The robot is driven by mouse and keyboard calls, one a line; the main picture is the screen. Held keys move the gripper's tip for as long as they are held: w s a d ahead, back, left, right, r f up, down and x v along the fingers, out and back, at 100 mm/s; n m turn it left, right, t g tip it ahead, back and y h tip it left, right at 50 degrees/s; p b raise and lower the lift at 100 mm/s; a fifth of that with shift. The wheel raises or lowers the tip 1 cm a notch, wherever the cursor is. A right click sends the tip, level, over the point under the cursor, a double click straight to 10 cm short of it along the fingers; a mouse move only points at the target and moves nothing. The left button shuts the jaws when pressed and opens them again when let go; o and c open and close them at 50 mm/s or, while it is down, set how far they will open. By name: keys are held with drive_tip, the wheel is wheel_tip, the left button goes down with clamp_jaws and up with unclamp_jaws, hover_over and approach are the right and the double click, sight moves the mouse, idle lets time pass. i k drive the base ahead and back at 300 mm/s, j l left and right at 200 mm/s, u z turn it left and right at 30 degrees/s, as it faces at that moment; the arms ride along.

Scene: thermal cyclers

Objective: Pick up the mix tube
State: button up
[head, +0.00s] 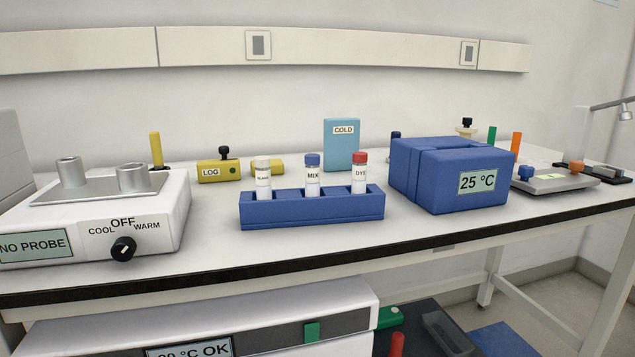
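The mix tube (312,178) is a clear tube with a blue cap and a white label reading MIX. It stands upright in the middle of a blue rack (312,212) on the bench. A tube with a pale cap (263,180) stands to its left in the rack; its label is too small to read surely. A red-capped tube labelled DYE (359,175) stands to its right. The lower parts of all three tubes are hidden by the rack. My gripper is not in view.
A white heater unit (90,215) stands left, a blue 25 °C box (420,187) right. Behind the rack are a yellow LOG box (212,176) and a light-blue COLD block (342,152). Bare bench (215,240) lies in front of the rack, up to the dark front edge.

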sight(312, 161)
drive_tip(key=i+l, duration=0.3)
drive_tip(key=l, duration=0.2)
drive_tip(key=i+l+u, duration=0.1)
drive_tip(key=u, duration=0.35)
drive_tip(key=l+u, duration=0.3)
drive_tip(key=u, duration=0.15)
drive_tip(key=i+l, duration=0.05)
